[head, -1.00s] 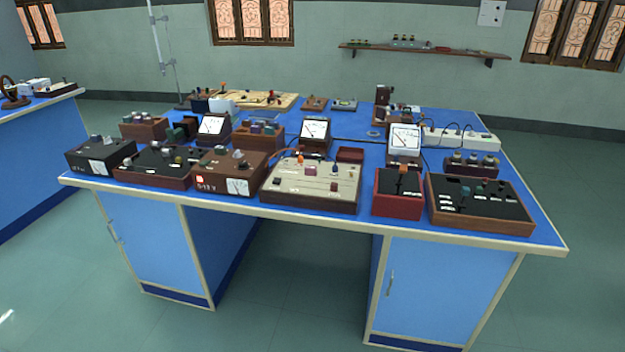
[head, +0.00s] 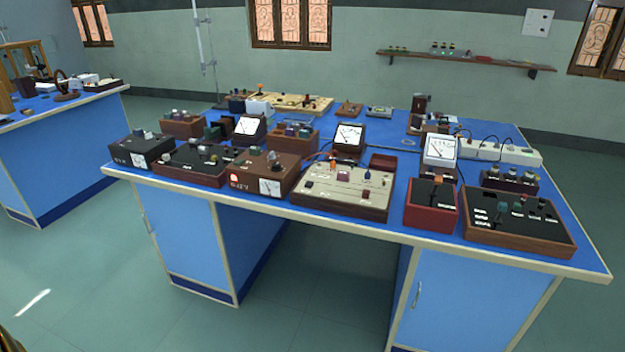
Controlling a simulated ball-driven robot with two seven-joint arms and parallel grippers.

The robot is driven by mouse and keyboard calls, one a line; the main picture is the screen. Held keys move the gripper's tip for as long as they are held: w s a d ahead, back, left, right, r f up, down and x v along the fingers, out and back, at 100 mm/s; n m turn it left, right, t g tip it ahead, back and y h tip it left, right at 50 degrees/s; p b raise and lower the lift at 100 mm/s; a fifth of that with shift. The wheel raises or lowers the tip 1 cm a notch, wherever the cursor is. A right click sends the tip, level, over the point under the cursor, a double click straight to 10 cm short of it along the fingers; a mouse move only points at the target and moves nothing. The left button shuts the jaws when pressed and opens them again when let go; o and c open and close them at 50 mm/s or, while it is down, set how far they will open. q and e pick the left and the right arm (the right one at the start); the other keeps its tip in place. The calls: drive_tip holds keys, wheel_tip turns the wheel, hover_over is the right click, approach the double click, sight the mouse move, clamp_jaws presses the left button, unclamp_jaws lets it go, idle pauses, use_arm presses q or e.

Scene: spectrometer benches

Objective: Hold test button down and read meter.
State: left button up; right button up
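Several meters with white dials stand on the blue bench: a left meter (head: 249,127), a middle meter (head: 348,137) and a right meter (head: 439,150). Their readings are too small to tell. A cream panel box (head: 345,192) with small knobs and buttons sits at the front middle. A red box (head: 431,206) with a dark top and an orange-brown knob or button (head: 437,181) stands to its right. A wide wooden box (head: 518,222) with a black panel is at the front right. I cannot tell which control is the test button.
The blue bench (head: 590,262) has a pale edge and cupboards below. More control boxes crowd its front left, including a brown box (head: 262,173) with a dial. A white power strip (head: 500,151) lies at the back right. Open floor (head: 120,300) lies in front, with another bench (head: 50,150) at left.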

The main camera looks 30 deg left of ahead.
use_arm(q)
clamp_jaws()
drive_tip(key=shift+a, duration=0.15)
idle(1.4)
